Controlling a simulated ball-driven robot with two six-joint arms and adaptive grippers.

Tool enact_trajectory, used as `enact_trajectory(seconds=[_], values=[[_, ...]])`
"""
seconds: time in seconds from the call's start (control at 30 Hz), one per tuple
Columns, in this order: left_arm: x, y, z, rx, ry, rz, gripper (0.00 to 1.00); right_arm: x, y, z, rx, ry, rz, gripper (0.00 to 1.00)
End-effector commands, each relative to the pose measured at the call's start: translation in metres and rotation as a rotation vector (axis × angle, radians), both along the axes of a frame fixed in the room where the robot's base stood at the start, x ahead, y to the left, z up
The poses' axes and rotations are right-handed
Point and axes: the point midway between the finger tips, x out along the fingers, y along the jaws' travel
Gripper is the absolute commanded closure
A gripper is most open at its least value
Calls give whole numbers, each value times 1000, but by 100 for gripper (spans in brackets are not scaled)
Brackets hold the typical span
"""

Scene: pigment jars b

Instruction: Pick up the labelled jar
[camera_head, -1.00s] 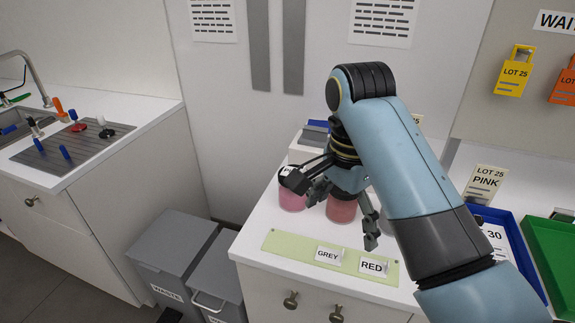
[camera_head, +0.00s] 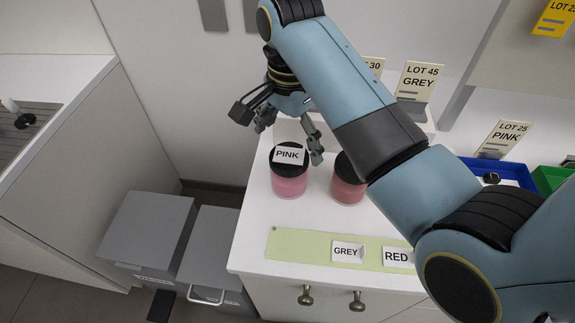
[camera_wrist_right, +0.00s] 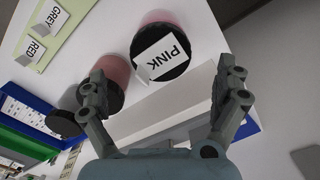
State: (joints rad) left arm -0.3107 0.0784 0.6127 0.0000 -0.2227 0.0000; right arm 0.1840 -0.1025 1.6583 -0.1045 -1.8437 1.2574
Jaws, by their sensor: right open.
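The pink jar (camera_head: 290,187) has a black lid with a white PINK label (camera_head: 288,155) on it and stands upright on the white counter. In the right wrist view the PINK label (camera_wrist_right: 163,57) lies on the lid ahead of the fingers. A red jar (camera_head: 347,188) with a dark lid stands to its right, partly hidden by my arm. My right gripper (camera_head: 288,137) is open and empty, above and behind the pink jar; one finger hangs near the lid's right side. I cannot tell if it touches. My left gripper is not in view.
GREY (camera_head: 347,251) and RED (camera_head: 397,257) cards stand on a green strip (camera_head: 300,246) at the counter's front. Another dark-lidded jar (camera_wrist_right: 66,123) shows in the wrist view. Blue (camera_head: 513,170) and green trays lie right. Grey bins (camera_head: 148,233) stand left of the counter.

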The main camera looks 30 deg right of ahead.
Motion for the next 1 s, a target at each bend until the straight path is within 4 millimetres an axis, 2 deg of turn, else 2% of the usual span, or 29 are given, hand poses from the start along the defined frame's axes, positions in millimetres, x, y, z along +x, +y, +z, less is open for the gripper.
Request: enact_trajectory(seconds=[0.17, 0.43, 0.7, 1.0], values=[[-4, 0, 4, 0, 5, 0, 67, -1, 0, -14, -1, 3, 0, 0], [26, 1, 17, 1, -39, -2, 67, -3, 0, -53, 0, 1, 1, 0], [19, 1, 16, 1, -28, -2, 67, -2, 1, -59, 1, -2, 0, 0], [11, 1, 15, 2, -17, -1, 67, -2, 1, -58, 1, -2, 0, 38]])
